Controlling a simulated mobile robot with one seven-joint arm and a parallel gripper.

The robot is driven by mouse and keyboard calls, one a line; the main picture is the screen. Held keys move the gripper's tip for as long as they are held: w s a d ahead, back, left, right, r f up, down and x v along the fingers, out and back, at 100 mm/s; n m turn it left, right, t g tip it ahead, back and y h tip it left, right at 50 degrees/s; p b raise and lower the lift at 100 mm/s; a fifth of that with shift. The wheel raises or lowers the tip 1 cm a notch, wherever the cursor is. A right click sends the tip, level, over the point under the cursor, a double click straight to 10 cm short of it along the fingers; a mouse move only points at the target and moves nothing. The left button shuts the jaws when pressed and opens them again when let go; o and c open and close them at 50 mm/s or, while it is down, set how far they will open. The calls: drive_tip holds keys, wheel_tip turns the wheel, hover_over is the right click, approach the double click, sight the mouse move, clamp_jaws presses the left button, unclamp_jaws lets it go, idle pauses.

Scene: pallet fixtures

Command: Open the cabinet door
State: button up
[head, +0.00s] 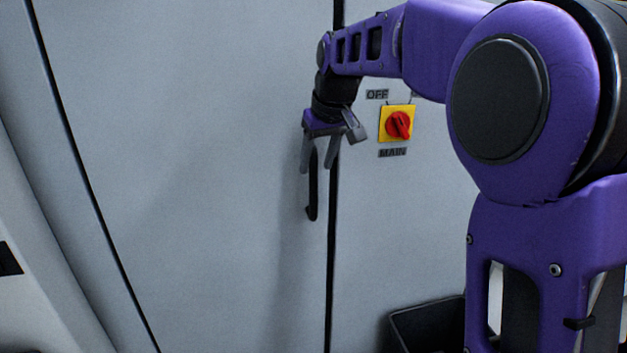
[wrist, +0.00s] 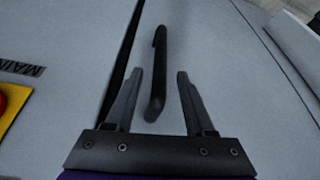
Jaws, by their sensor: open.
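The cabinet door (head: 190,150) is a large light grey panel that fills the left and middle of the head view. Dark seams run along both of its sides, and it looks closed. Its black bar handle (head: 313,190) is vertical, near the right seam. My gripper (head: 319,170) is at the upper part of the handle, which is partly hidden behind it. In the wrist view my gripper (wrist: 161,76) is open, with the handle (wrist: 158,75) between its two fingers. Gaps show on both sides of the handle, and neither finger appears to touch it.
A red rotary switch on a yellow plate (head: 397,123), labelled OFF and MAIN, sits on the panel right of the seam, close to my gripper. A dark open bin (head: 430,325) stands at the lower right. The door face left of the handle is clear.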

sight(315, 169)
drive_tip(key=x, duration=0.5)
drive_tip(key=shift+w+f, duration=0.1)
drive_tip(key=shift+f, duration=0.05)
clamp_jaws()
idle(1.3)
